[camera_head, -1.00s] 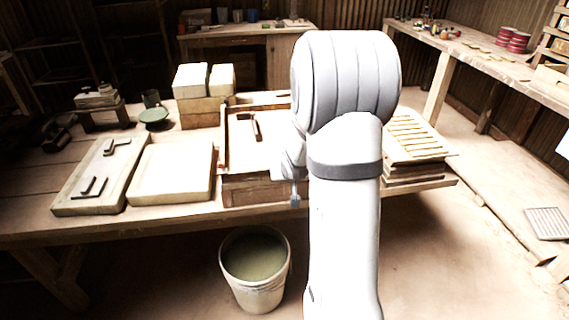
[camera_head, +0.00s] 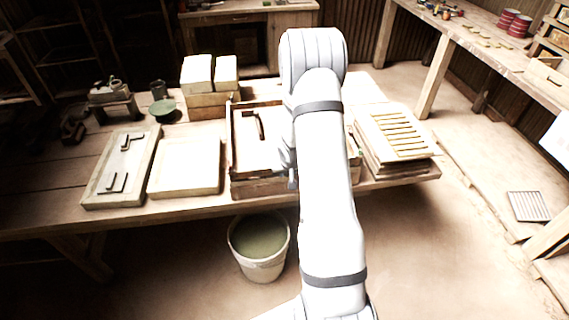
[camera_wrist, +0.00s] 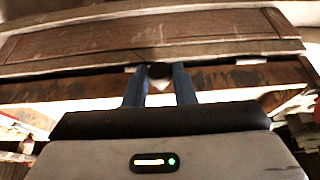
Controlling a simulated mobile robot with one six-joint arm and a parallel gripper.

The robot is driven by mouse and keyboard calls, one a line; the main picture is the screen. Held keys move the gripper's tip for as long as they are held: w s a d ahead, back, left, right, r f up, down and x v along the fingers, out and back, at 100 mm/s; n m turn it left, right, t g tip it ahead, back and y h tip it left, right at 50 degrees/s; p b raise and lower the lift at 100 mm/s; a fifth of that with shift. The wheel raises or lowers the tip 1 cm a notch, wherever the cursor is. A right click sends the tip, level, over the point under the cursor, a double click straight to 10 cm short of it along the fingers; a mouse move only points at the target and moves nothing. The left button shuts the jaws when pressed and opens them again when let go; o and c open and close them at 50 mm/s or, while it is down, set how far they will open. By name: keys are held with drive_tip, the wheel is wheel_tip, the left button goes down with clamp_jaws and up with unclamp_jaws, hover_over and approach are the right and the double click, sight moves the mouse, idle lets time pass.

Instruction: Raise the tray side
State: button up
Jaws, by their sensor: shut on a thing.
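The wooden tray (camera_head: 229,135) stands on the workbench, left of my arm in the head view. It has raised brown edges around a pale floor, and a dark-handled tool (camera_head: 260,126) lies inside. Its front side (camera_head: 255,176) shows as a wooden band; my arm hides its right end. In the wrist view my gripper (camera_wrist: 159,74) has its two blue fingers around a dark round knob (camera_wrist: 158,70) in front of a brown board (camera_wrist: 230,77). Another brown board (camera_wrist: 190,27) lies above it in the picture. My arm hides most of the gripper in the head view.
Left of the tray are a pale slab (camera_head: 187,167) and a board with dark tools (camera_head: 104,184). Pale blocks (camera_head: 197,72) stand behind. A slatted stack (camera_head: 405,137) is on the right. A bucket (camera_head: 260,238) stands on the floor in front.

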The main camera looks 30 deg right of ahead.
drive_tip(key=shift+w+r+p, duration=0.2)
drive_tip(key=shift+w+p, duration=0.05)
drive_tip(key=shift+p, duration=0.55)
drive_tip(key=o, duration=0.9)
drive_tip(key=shift+f, duration=0.1)
drive_tip(key=shift+o, duration=0.2)
drive_tip(key=shift+s, duration=0.15)
drive_tip(key=d+p+v, duration=0.1)
drive_tip(key=p+v, duration=0.2)
drive_tip(key=v, duration=0.4)
drive_tip(key=shift+a+r, duration=0.25)
drive_tip(key=shift+a, duration=0.25)
